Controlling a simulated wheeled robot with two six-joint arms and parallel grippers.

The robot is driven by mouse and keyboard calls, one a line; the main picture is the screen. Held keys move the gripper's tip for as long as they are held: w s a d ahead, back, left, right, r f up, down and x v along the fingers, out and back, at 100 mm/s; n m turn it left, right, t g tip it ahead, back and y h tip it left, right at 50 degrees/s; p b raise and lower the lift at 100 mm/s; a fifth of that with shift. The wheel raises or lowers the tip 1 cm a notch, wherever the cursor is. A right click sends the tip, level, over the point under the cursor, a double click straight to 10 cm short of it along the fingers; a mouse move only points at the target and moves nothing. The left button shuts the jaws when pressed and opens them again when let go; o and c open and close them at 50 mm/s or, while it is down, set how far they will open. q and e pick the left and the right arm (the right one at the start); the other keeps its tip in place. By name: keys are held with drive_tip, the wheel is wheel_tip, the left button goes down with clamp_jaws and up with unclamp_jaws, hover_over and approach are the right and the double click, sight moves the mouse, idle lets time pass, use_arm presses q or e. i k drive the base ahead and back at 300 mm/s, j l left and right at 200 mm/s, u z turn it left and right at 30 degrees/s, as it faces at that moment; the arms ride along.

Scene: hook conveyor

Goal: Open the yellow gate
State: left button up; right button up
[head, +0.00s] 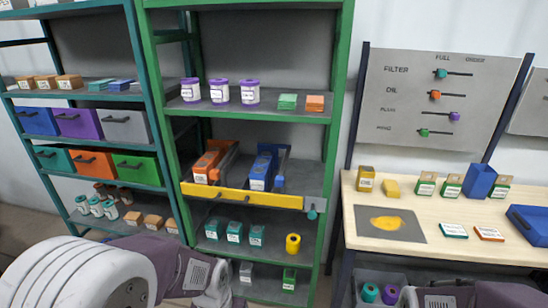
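The yellow gate (230,198) is a long flat bar across the front of the middle shelf of the green rack. It spans from the left post nearly to the right post, sloping slightly down to the right in the picture, and has small dark knobs on its face. A teal knob (312,214) sits just past its right end, by the right post. Behind the bar stand an orange holder (207,165) and a blue holder (262,172). My arms show low in the head view, at the left and right, well apart from the gate. Neither gripper's fingers can be seen.
The green rack (337,130) has white-and-purple jars (220,92) above and teal containers (235,232) with a yellow spool (293,244) below. A bin shelf (150,100) stands at left. A wooden workbench (460,240) with boxes stands at right.

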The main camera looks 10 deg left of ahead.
sight(268, 200)
drive_tip(key=i+j+u, duration=0.6)
drive_tip(key=i, duration=0.2)
